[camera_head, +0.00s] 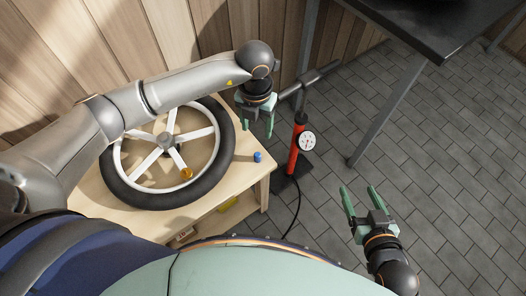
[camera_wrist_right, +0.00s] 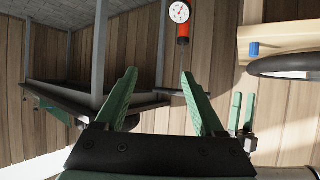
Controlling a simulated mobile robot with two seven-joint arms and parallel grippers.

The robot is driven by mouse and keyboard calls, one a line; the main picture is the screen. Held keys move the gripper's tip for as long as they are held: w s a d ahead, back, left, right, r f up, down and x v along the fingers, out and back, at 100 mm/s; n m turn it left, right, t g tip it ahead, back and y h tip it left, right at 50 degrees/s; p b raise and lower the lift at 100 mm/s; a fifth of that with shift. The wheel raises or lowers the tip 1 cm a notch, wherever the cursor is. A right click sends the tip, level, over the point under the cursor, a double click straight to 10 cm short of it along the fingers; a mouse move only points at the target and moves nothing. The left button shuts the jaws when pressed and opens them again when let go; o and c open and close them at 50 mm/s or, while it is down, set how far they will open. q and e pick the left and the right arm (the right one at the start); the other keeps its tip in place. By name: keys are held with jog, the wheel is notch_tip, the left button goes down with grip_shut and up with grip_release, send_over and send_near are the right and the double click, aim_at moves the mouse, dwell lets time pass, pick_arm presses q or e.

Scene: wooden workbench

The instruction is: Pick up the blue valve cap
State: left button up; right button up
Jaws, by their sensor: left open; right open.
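The small blue valve cap (camera_head: 258,157) stands on the wooden workbench (camera_head: 252,178), near its right edge and just right of the wheel. It also shows in the right wrist view (camera_wrist_right: 254,49). My left gripper (camera_head: 257,128) is open and empty, above and slightly left of the cap, apart from it. Its green fingers also show in the right wrist view (camera_wrist_right: 242,110). My right gripper (camera_head: 360,196) is open and empty, off the bench to the right, over the paved floor. Its fingers fill the middle of the right wrist view (camera_wrist_right: 165,95).
A spoked wheel with a black tyre (camera_head: 117,183) lies on the bench left of the cap. A gold-coloured piece (camera_head: 187,174) is at its lower rim. A red floor pump (camera_head: 294,152) with a gauge stands right of the bench. A dark table (camera_head: 450,30) is at upper right.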

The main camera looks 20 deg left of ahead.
pick_arm(q)
jog(key=b, duration=0.1)
send_over(258, 153)
jog(key=f, duration=0.6)
jog(key=shift+w+a+f, duration=0.2)
jog(key=shift+w+f, duration=0.1)
jog(key=shift+f, duration=0.05)
jog(key=f, duration=0.1)
jog(key=f+b, duration=0.1)
jog(key=f, duration=0.1)
jog(key=s+f+b, duration=0.1)
jog(key=f, duration=0.1)
jog(key=shift+d, duration=0.15)
jog(key=shift+f, duration=0.2)
jog(key=shift+w, duration=0.1)
grip_shut()
pick_arm(e)
jog(key=w+r+n+t+y, duration=0.2)
jog(key=r+t, duration=0.5)
jog(key=r, duration=0.9)
jog(key=shift+w+a+r+n+y, duration=0.3)
jog(key=shift+w+r+n+y, duration=0.1)
jog(key=shift+w, duration=0.45)
